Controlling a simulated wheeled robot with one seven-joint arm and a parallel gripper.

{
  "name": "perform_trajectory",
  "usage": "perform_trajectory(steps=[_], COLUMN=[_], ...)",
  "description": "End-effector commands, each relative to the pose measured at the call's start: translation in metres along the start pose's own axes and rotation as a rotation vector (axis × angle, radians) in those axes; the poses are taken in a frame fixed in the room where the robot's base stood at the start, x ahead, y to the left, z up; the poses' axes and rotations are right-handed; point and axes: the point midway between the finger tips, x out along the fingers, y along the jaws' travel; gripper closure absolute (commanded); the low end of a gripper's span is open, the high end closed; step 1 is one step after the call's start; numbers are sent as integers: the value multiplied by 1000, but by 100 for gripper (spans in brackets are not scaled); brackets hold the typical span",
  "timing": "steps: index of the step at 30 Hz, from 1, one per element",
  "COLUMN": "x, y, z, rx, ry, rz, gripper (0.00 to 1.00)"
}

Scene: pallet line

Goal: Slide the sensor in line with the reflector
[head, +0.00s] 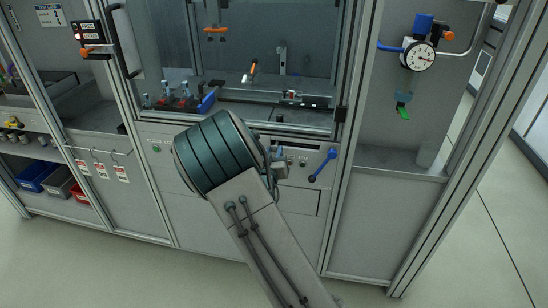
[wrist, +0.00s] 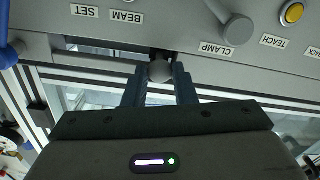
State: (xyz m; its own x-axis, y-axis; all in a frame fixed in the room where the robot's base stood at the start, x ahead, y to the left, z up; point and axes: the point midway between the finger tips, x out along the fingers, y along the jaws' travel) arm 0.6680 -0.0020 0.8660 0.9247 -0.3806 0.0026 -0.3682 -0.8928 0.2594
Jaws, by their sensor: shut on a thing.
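In the wrist view my gripper (wrist: 160,88) has its two fingers on either side of a grey round knob (wrist: 160,68), shut on it. The knob sits at a dark slot in the edge of a grey panel (wrist: 190,32), near the upside-down label BEAM (wrist: 126,17). In the head view my arm covers most of the gripper and hides the knob. I cannot tell for sure which parts are the sensor and the reflector. A small dark fixture on a rail (head: 305,101) stands inside the cabinet at the right.
A grey clamp handle (wrist: 236,30) and a yellow button (wrist: 291,13) are close by on the panel. A blue lever (head: 322,165) sticks out right of my gripper. A dial gauge (head: 419,56) hangs at the right. The floor in front is clear.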

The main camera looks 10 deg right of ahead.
Motion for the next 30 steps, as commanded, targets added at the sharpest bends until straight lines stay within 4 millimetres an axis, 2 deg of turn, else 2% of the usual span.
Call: perform_trajectory(steps=[5, 6, 7, 8, 16, 20, 23, 30], x=[1, 0, 0, 0, -2, -11, -27, -83], y=[6, 6, 5, 4, 2, 0, 1, 0], z=[2, 2, 2, 2, 1, 1, 1, 2], rx=[-2, -2, -2, -2, -1, -1, -1, -1], ry=[-7, -6, -6, -6, -4, -5, -5, -6], rz=[10, 9, 8, 8, 2, 0, 1, 0], gripper=[100, 64, 56, 54, 54, 54, 54, 54])
